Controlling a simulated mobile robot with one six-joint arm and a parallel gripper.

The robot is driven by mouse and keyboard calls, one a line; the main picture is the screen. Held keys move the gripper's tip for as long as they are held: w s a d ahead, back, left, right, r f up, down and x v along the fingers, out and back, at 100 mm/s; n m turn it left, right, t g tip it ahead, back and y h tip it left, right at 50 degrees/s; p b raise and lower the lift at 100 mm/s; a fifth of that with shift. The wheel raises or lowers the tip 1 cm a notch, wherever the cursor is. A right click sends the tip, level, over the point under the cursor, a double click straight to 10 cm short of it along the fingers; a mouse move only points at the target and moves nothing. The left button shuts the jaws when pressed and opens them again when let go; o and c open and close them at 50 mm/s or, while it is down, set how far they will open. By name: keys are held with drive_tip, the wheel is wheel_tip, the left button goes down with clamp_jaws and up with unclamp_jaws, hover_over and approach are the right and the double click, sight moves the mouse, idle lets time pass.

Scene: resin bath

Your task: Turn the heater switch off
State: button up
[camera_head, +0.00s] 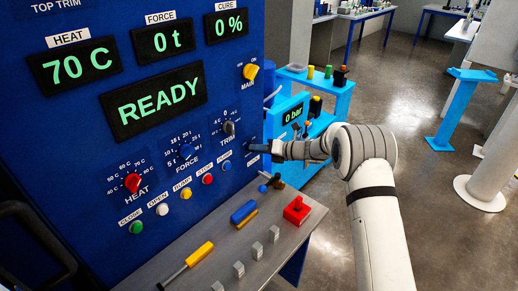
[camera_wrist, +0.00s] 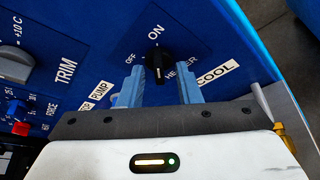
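The heater switch (camera_wrist: 158,61) is a black knob on the blue panel in the wrist view. Its long handle runs roughly up and down in the picture, with its upper end towards the ON mark; OFF is printed to its upper left. The HEATER label below it is partly covered. My gripper (camera_wrist: 160,70) is open, with one grey-blue finger on each side of the knob. Gaps show between fingers and knob; I cannot tell how deep the fingers reach. In the head view my gripper (camera_head: 260,147) is at the panel's right edge and hides the switch.
The TRIM knob (camera_wrist: 15,62) is left of the gripper, and a COOL label (camera_wrist: 217,73) is to its right. The head view shows the HEAT knob (camera_head: 132,183), coloured buttons and a READY display (camera_head: 154,100). A grey bench (camera_head: 215,255) with tools juts out below.

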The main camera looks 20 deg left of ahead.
drive_tip(key=shift+c, duration=0.4)
clamp_jaws()
drive_tip(key=shift+n+b, duration=0.3)
drive_tip(key=shift+b, duration=0.25)
drive_tip(key=n+t+h+b, duration=0.1)
drive_tip(key=n+b, duration=0.3)
drive_tip(key=b, duration=0.6)
drive_tip(key=n+t+h+b, duration=0.1)
drive_tip(key=n+t+b, duration=0.2)
drive_tip(key=b, duration=0.8)
drive_tip(key=s+n+t+h+b, duration=0.1)
drive_tip(key=n+t+b, duration=0.2)
drive_tip(key=b, duration=0.8)
drive_tip(key=shift+a+f+n+t, duration=0.2)
drive_tip(key=shift+n+t, duration=0.2)
drive_tip(key=shift+n, duration=0.4)
drive_tip(key=shift+r+b, duration=0.2)
drive_tip(key=shift+b, duration=0.3)
